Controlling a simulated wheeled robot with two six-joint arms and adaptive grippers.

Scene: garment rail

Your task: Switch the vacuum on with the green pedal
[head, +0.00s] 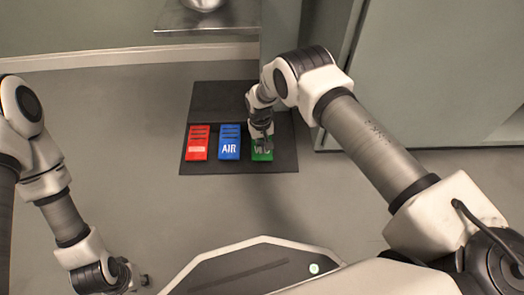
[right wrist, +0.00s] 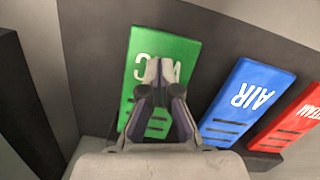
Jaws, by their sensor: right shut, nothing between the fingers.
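The green pedal (head: 262,156) is the rightmost of three pedals on a dark floor mat, partly covered by my right gripper. In the right wrist view the green pedal (right wrist: 185,52) carries upside-down white letters, partly hidden by the fingers. My right gripper (head: 265,143) points down over it, fingers shut and empty. Its closed fingertips (right wrist: 160,70) lie across the lettering; I cannot tell whether they touch the surface. My left gripper (head: 142,280) hangs low at the bottom left, far from the pedals; its finger opening is too small to make out.
A blue AIR pedal (head: 229,142) sits just left of the green one, and a red pedal (head: 198,142) further left. The dark mat (head: 222,97) has a raised back part. A pale cabinet (head: 430,70) stands at right. Grey floor on the left is clear.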

